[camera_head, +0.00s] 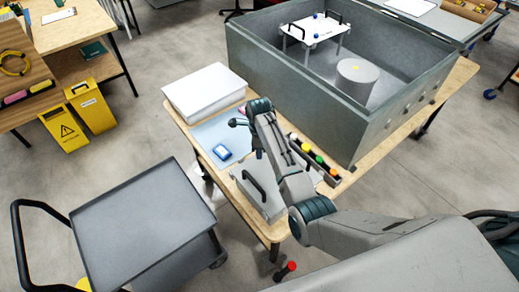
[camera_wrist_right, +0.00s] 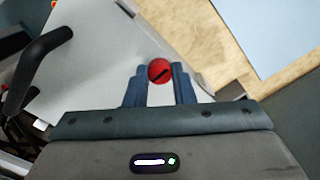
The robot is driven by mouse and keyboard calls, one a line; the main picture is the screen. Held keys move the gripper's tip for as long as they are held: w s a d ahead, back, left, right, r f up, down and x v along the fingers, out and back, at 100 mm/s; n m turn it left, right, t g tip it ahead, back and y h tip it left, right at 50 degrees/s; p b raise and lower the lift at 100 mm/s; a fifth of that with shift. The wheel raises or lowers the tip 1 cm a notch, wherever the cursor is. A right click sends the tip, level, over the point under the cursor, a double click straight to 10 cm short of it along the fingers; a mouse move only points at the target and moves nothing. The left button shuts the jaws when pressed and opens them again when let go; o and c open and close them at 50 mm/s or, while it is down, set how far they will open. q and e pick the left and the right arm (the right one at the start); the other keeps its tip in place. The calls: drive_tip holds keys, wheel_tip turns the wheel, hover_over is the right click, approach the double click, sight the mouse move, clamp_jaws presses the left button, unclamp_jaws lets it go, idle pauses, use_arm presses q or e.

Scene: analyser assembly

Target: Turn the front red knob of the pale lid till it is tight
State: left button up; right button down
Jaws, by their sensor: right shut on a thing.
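The pale lid (camera_head: 268,203) with its black bar handle (camera_head: 254,184) lies at the front of the wooden table, partly hidden behind my right arm. In the right wrist view the lid (camera_wrist_right: 95,75) fills the left and middle, with the handle (camera_wrist_right: 45,55) at left. The red knob (camera_wrist_right: 159,69), with a dark slot across its top, sits near the lid's edge. My right gripper (camera_wrist_right: 161,76) is shut on this red knob, one blue-grey finger on each side. How tight the knob is cannot be seen. My left gripper is not in view.
A large grey open housing (camera_head: 285,95) stands behind my right arm. A narrow tray (camera_head: 300,160) of coloured pieces lies right of the lid. A light-blue mat (camera_head: 208,133) with a blue item (camera_head: 221,153) and a white box (camera_head: 205,90) are at left. A grey cart (camera_head: 140,225) stands front left.

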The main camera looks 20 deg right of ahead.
drive_tip(key=m, duration=0.5)
drive_tip(key=shift+w+r+m, duration=0.3)
drive_tip(key=shift+r, duration=0.1)
drive_tip(key=m, duration=0.5)
drive_tip(key=shift+m, duration=0.3)
drive_tip(key=c, duration=1.5)
unclamp_jaws()
drive_tip(key=o, duration=0.3)
drive_tip(key=shift+s+a+f, duration=0.1)
drive_tip(key=shift+f, duration=0.1)
wheel_tip(320, 180, up, 11)
drive_tip(key=b, duration=0.3)
